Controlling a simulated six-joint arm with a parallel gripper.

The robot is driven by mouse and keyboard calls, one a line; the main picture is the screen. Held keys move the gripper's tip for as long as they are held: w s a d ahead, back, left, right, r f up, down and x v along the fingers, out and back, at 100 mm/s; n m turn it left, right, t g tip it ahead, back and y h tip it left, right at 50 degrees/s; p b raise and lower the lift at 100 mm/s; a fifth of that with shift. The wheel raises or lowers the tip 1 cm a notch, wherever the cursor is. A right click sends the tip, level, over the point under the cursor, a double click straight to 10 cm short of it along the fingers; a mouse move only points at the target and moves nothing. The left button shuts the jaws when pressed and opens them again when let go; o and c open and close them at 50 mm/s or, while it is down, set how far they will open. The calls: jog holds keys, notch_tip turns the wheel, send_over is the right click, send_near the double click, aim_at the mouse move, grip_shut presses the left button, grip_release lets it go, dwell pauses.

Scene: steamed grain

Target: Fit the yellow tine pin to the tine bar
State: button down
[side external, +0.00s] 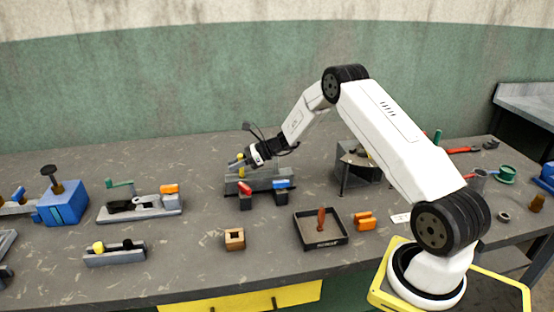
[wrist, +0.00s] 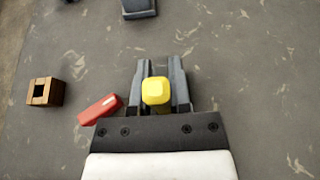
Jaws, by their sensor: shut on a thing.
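My gripper (side external: 246,159) is shut on the yellow tine pin (wrist: 156,92), whose blocky yellow head shows between the two dark fingers in the wrist view. In the side view a bit of yellow (side external: 240,157) shows at the fingertips, above a long grey fixture (side external: 236,187). Red (side external: 245,188) and blue (side external: 281,184) pieces sit at that fixture's front. A red piece also shows left of the fingers in the wrist view (wrist: 99,108). I cannot tell for sure which grey part is the tine bar. The pin's lower end is hidden, so contact with the fixture cannot be told.
A wooden block with a square hole (side external: 234,239) stands in front of the fixture. A dark tray (side external: 335,239) holds a brown-red piece, with orange parts (side external: 365,221) beside it. A grey holder (side external: 115,257) with yellow and black knobs lies front left. Bare bench separates these.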

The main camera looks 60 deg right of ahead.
jog(key=shift+r, duration=0.25)
dwell(2.5)
jog(key=shift+f, duration=0.35)
dwell(0.5)
jog(key=shift+r, duration=0.35)
dwell(0.4)
jog(key=shift+c, duration=2.4)
grip_release()
jog(key=shift+d, duration=0.1)
